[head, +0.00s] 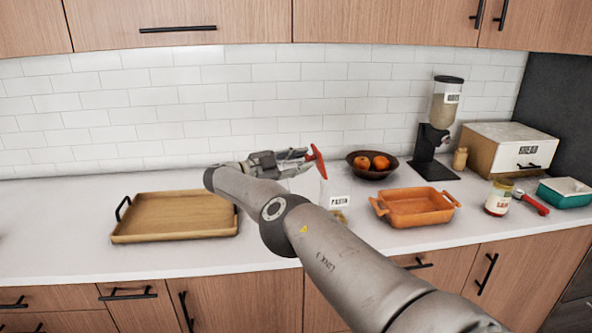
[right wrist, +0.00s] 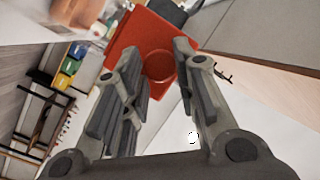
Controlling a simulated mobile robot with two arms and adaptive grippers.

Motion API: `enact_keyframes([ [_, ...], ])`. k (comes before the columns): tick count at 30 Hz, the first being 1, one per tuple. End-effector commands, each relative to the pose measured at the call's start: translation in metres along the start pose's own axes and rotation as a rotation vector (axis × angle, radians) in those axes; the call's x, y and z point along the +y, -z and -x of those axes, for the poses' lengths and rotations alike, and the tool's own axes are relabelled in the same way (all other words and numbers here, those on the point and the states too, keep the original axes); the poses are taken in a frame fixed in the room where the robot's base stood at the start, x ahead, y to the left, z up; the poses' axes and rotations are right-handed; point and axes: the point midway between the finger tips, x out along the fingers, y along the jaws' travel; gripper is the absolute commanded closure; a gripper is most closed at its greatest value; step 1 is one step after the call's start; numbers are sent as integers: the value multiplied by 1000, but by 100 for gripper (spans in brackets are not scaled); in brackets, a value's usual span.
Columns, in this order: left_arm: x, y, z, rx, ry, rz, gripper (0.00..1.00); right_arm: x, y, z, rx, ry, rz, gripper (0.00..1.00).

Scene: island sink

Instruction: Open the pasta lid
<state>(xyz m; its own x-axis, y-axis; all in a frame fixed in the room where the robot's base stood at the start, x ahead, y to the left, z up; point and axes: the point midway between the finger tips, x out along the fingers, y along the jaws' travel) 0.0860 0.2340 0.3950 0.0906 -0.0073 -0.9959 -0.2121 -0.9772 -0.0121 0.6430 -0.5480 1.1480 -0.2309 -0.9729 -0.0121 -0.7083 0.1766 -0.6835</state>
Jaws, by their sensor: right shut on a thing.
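The red pasta lid (head: 319,161) is tilted steeply, almost on edge, above the clear pasta jar (head: 339,202) with its white label. It is not seated flat on the jar; I cannot tell whether its lower edge touches the rim. My right gripper (head: 306,156) is shut on the lid from its left side. In the right wrist view the red lid (right wrist: 128,46) lies at the fingertips (right wrist: 164,66), with its round knob between them. My arm hides part of the jar. My left gripper is not in view.
A wooden tray (head: 180,193) lies at left on the white counter. A fruit bowl (head: 360,172), an orange dish (head: 417,208), a dispenser (head: 434,145), a sauce jar (head: 498,197) and a bread box (head: 515,150) stand at right. Counter between the tray and jar is partly clear.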

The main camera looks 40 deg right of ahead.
Motion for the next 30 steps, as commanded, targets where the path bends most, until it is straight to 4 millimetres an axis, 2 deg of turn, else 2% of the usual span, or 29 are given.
enact_keyframes([
  [1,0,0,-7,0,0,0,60,5,-5,-2,10,7,8,100],
  [6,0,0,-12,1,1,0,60,6,-5,-3,32,27,17,100],
  [20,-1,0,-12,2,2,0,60,6,-5,-4,38,31,21,100],
  [21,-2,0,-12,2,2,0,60,7,-5,-4,37,31,21,68],
  [25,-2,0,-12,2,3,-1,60,6,-4,-4,38,32,20,51],
  [30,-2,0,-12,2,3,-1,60,5,-4,-3,39,34,18,51],
])
